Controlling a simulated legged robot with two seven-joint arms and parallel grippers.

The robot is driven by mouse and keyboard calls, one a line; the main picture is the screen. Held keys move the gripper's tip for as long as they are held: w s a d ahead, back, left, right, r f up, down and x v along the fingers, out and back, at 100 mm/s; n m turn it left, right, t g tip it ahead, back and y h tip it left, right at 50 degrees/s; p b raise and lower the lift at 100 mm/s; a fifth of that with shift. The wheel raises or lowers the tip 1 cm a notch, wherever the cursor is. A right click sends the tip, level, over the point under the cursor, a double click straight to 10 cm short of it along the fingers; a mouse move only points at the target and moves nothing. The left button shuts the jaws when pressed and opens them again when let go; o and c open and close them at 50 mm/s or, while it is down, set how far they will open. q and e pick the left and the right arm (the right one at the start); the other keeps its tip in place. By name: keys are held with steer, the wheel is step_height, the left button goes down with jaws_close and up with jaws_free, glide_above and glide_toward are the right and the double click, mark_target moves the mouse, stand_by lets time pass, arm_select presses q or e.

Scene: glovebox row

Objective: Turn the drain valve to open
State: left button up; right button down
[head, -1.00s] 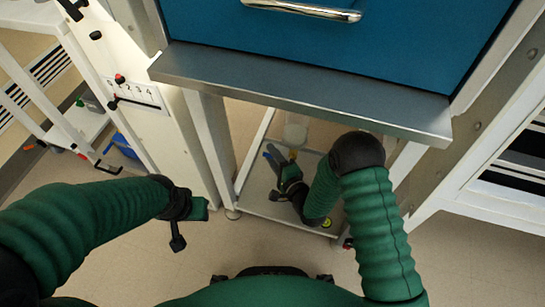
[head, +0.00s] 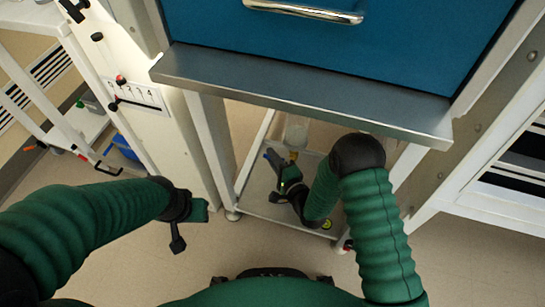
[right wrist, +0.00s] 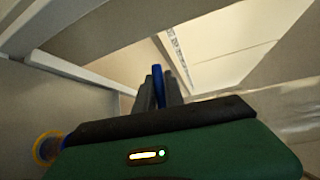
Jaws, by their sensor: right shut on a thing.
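The drain valve's blue handle (head: 271,157) shows in the head view under the steel ledge, low inside the frame. My right gripper (head: 276,163) reaches down to it and is shut on it. In the right wrist view the blue handle (right wrist: 158,78) stands between my two dark fingers (right wrist: 159,90). The rest of the valve is mostly hidden by my gripper. A small yellow part (head: 293,155) shows beside the gripper. My left gripper (head: 178,240) hangs at the left, away from the valve; its fingers are not clear enough to read.
White frame legs (head: 213,150) stand left of the valve. A clear bottle-like vessel (head: 297,130) is behind it. A numbered lever panel (head: 137,95) is at the left.

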steer(key=shift+d+f, duration=0.15)
steer(key=shift+f, duration=0.05)
stand_by(0.6)
